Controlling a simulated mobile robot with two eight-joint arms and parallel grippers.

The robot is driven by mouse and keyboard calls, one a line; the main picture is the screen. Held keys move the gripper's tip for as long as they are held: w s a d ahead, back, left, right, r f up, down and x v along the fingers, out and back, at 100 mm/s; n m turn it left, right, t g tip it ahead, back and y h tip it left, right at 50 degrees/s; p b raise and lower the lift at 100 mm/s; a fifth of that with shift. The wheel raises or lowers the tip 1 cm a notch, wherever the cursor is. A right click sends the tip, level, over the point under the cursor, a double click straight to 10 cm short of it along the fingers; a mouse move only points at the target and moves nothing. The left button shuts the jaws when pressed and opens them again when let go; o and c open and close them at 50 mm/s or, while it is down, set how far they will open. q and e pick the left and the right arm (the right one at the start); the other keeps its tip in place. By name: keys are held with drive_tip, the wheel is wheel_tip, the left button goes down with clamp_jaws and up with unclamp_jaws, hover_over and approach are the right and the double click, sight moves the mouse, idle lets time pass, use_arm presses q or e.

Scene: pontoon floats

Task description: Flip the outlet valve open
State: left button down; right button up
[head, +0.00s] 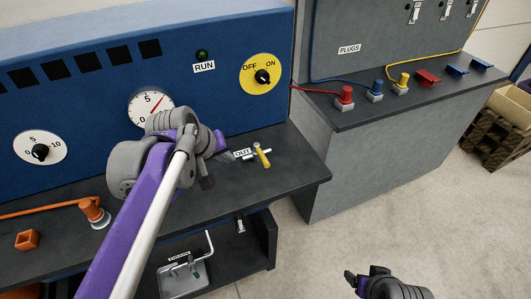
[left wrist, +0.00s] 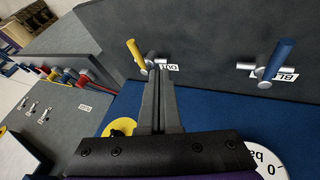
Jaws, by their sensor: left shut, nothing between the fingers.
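The outlet valve is a small silver fitting with a yellow lever (head: 261,155) on the dark bench top, beside a white OUT label (head: 243,153). In the left wrist view the yellow lever (left wrist: 137,55) stands up at a slant from its silver body. My left gripper (head: 228,157) is just left of the valve in the head view. Its fingers (left wrist: 158,72) are shut and empty, with the tips near the valve body and the label; I cannot tell whether they touch. My right gripper (head: 355,283) is low in the head view, away from the bench.
A second valve with a blue lever (left wrist: 275,60) stands along the bench; my arm hides it in the head view. The blue panel (head: 225,105) carries a yellow OFF/ON knob (head: 262,76) and gauges. A grey plug cabinet (head: 390,150) stands right. Floor (head: 400,220) is clear between.

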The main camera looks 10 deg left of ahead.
sight(262, 155)
use_arm(q)
drive_tip(key=shift+w+r, duration=0.35)
drive_tip(key=shift+w, duration=0.05)
drive_tip(key=x, duration=0.4)
drive_tip(key=d+x, duration=0.1)
drive_tip(key=x, duration=0.2)
drive_tip(key=d+r+x, duration=0.1)
drive_tip(key=x, duration=0.3)
drive_tip(key=shift+w+d+f, duration=0.3)
drive_tip(key=shift+w+f, duration=0.05)
drive_tip(key=shift+w, duration=0.25)
drive_tip(key=shift+w+d+f, duration=0.15)
drive_tip(key=shift+w+d, duration=0.15)
drive_tip(key=shift+d, duration=0.05)
drive_tip(key=shift+d, duration=0.15)
